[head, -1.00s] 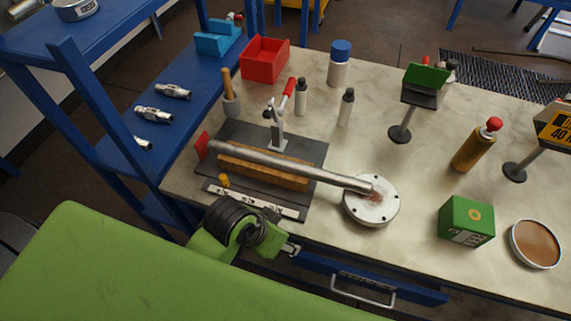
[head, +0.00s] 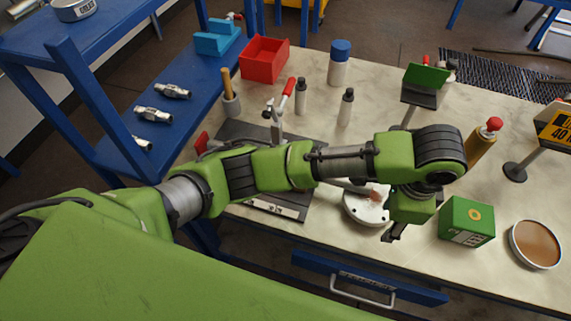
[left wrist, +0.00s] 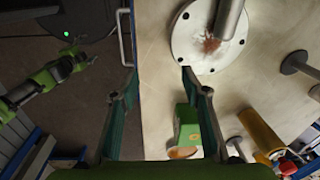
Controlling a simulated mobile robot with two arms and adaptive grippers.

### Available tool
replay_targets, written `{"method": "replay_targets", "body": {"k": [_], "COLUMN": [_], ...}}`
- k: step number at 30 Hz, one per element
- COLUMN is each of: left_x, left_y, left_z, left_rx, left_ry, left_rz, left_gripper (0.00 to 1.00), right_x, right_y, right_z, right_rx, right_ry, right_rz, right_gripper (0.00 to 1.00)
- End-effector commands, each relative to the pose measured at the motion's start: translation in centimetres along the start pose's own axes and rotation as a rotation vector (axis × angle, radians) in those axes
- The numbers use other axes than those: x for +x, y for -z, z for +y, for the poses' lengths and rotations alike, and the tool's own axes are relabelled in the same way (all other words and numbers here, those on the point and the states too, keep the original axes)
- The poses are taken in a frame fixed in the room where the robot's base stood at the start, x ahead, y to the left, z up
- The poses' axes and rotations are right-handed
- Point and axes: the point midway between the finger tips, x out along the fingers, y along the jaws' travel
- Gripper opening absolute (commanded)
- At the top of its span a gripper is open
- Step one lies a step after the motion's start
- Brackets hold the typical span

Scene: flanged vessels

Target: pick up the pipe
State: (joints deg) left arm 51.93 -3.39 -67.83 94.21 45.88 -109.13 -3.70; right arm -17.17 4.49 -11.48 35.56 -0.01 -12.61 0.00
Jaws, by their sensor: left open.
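The pipe (head: 345,187) is a grey metal tube with a round white bolted flange (head: 366,210) at its right end. In the head view my left arm hides most of it. In the left wrist view the pipe's end (left wrist: 229,18) and flange (left wrist: 207,45) show at the top, with a rusty patch where they join. My left gripper (head: 393,232) points down by the flange's near right side. In the left wrist view its fingers (left wrist: 158,74) are apart and empty, the right fingertip near the flange's edge. What seems my right gripper (left wrist: 78,60) is small and unclear.
A green box (head: 467,222) stands right of the left gripper, with a brown round dish (head: 535,244) beyond. A gold bottle (head: 481,145) and a small stand (head: 420,95) are behind. A red bin (head: 264,58) stands at the back left. The table's front edge and drawer are close.

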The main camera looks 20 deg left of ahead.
Motion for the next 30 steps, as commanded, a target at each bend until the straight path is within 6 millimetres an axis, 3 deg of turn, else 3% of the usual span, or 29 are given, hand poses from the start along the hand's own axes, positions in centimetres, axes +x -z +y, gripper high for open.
{"method": "replay_targets", "body": {"k": [1,6,13,17,24,30], "left_x": [-0.8,-3.1,-5.4,-4.3,0.0,1.8], "left_y": [-0.6,-3.3,-5.5,-6.2,-8.1,-8.9], "left_z": [-1.6,-5.5,-8.5,-8.8,-9.7,-10.4], "left_rx": [0.030,0.077,0.074,0.073,0.072,0.072], "left_ry": [0.043,0.136,0.197,0.197,0.196,0.200], "left_rz": [-0.068,-0.275,-0.413,-0.424,-0.422,-0.421], "left_gripper": [0.42,0.42,0.42,0.42,0.42,0.42], "right_x": [0.0,0.0,0.0,0.3,1.0,0.4], "right_y": [0.0,0.0,0.0,-0.1,-0.2,-0.1], "right_z": [-0.1,-0.1,-0.1,-0.1,0.0,0.1], "right_rx": [0.000,0.000,0.000,0.000,0.000,0.000], "right_ry": [0.001,0.001,0.001,0.001,0.000,-0.001], "right_rz": [0.000,0.000,-0.001,-0.001,-0.001,-0.001], "right_gripper": [0.70,0.70,0.70,0.70,0.70,0.70]}}
